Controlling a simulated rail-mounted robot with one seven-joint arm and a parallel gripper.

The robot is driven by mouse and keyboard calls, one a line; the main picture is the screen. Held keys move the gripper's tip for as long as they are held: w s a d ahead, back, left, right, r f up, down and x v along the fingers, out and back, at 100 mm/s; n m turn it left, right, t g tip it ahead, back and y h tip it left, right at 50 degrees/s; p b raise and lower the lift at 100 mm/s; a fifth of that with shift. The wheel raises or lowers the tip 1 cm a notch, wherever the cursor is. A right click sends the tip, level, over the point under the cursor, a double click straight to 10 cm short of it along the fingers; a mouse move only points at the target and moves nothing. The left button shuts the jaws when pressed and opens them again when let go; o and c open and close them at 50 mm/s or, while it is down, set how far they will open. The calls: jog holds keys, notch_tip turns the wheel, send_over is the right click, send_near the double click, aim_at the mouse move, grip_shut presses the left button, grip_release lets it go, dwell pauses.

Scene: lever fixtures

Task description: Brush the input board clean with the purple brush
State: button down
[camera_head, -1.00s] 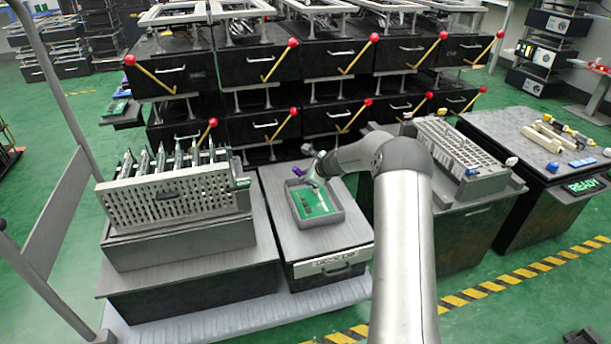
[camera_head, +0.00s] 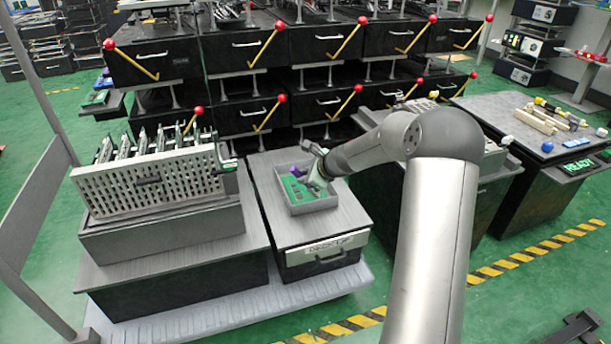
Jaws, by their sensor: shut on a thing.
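The green input board (camera_head: 294,190) lies in a grey open tray (camera_head: 314,207) on the middle cabinet. My gripper (camera_head: 314,176) is over the right back part of the tray and hides part of the board. It is shut on the purple brush (camera_head: 296,171), whose purple part shows just left of the fingers, above the board's back edge. I cannot tell whether the bristles touch the board.
A perforated grey rack (camera_head: 150,190) holding several upright boards stands to the left. A labelled drawer (camera_head: 326,250) is below the tray. Black drawers with red-knobbed levers (camera_head: 267,46) stand behind. A table with tools (camera_head: 540,125) is at right.

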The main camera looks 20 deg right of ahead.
notch_tip(320, 180, up, 8)
jog(key=p, duration=0.6)
jog(key=shift+s+p, duration=0.15)
jog(key=shift+p, duration=0.2)
